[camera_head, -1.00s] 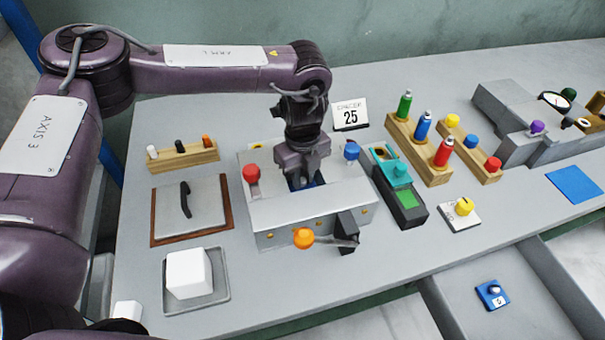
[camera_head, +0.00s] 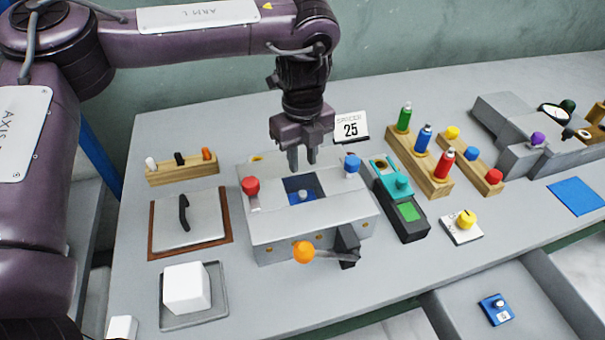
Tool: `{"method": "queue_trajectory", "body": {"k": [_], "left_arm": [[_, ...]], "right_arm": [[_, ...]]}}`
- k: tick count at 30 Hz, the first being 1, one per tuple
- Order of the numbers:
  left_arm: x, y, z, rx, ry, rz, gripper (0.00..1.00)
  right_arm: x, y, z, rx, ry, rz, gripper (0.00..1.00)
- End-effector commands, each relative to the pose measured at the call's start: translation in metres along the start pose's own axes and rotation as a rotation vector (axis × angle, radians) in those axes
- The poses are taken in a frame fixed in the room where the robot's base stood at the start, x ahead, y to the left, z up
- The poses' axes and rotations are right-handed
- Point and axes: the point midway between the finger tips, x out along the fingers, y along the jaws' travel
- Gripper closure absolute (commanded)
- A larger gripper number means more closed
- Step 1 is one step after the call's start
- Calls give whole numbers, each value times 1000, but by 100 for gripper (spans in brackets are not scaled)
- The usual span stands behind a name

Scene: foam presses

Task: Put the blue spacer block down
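A blue spacer block (camera_head: 295,186) with a small light knob sits down in the square opening on top of the grey press (camera_head: 273,222). The opening's walls hide its lower part. My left gripper (camera_head: 302,161) is above and just behind the opening, pointing down. Its two fingers are apart with nothing between them, clear of the block. A white card (camera_head: 351,128) behind the press reads "SPACER 25". Another small blue block (camera_head: 496,309) with a knob and a white label lies in the open drawer at the lower right. My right gripper is not in view.
A teal-and-black device (camera_head: 401,205) stands close right. A white foam block (camera_head: 186,288) on a grey tray and a lidded plate (camera_head: 188,224) lie left.

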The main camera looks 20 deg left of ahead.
Motion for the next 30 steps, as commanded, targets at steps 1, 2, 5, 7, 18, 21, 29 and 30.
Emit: {"method": "queue_trajectory", "body": {"k": [1,2,5,7,18,21,29,30], "left_arm": [[-9,0,0,1,-4,-2,72],[-12,0,0,0,-3,-1,72],[-20,0,0,0,-1,0,72],[-23,0,0,0,0,1,72],[-23,0,0,0,1,1,72],[-24,0,0,0,1,1,72],[-64,0,0,0,1,0,72],[-70,0,0,0,1,0,72]], "right_arm": [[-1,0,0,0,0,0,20],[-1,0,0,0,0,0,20],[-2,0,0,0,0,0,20],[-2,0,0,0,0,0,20],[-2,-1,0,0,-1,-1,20],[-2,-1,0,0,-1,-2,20],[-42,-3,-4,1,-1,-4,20],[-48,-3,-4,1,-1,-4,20]]}}
